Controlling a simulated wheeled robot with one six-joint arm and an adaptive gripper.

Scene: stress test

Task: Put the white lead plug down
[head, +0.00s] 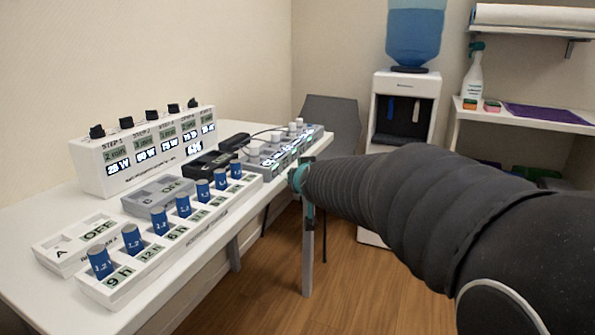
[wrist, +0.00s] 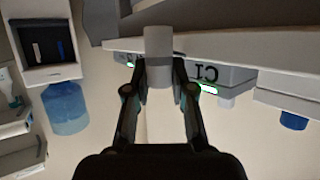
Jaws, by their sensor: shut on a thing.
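My gripper (wrist: 160,72) is shut on the white lead plug (wrist: 158,42), a pale cylinder held between the two fingertips in the wrist view. In the head view only the teal end of my gripper (head: 300,178) shows, at the table's right edge; the plug cannot be made out there. A grey box (head: 262,160) with several white plugs or knobs on top stands just beyond and left of my gripper. In the wrist view this labelled box (wrist: 228,75) lies behind and right of the held plug. I cannot tell whether the plug touches anything.
The white table (head: 35,220) carries a white rack (head: 215,217) of several blue cylinders, a box with black knobs (head: 130,160), and a black device (head: 210,163). A grey chair (head: 335,120) and a water dispenser (head: 400,115) stand behind. Floor (head: 345,285) right of the table is clear.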

